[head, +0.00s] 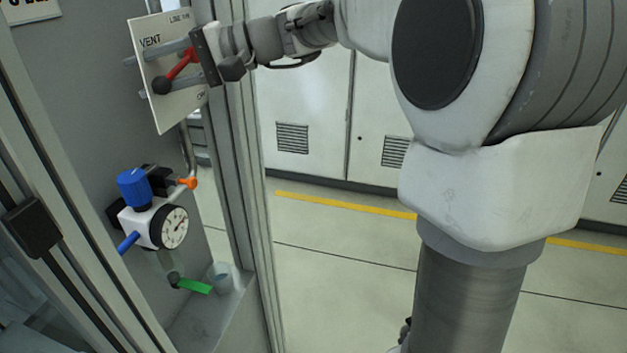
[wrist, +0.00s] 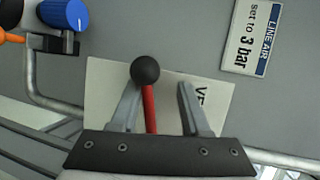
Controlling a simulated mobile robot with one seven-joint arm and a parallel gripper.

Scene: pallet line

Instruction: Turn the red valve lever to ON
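The red valve lever (head: 180,66) has a black ball knob (head: 161,85) and stands in front of a white plate (head: 178,108) marked VENT. In the head view it slants down to the left. My gripper (head: 136,77) is around the lever, one finger above and one below it. In the wrist view, the lever (wrist: 150,108) lies between the open fingers of my gripper (wrist: 162,87), close to the left finger, with a clear gap to the right one. The knob covers part of the left fingertip; I cannot tell whether they touch. The lever's pivot is hidden.
A regulator with a blue knob (head: 133,188) and a round gauge (head: 174,227) sits below the plate. A green handle (head: 194,286) is lower. A metal frame post (head: 246,180) stands right of the panel. A label (wrist: 252,38) reads "set to 3 bar".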

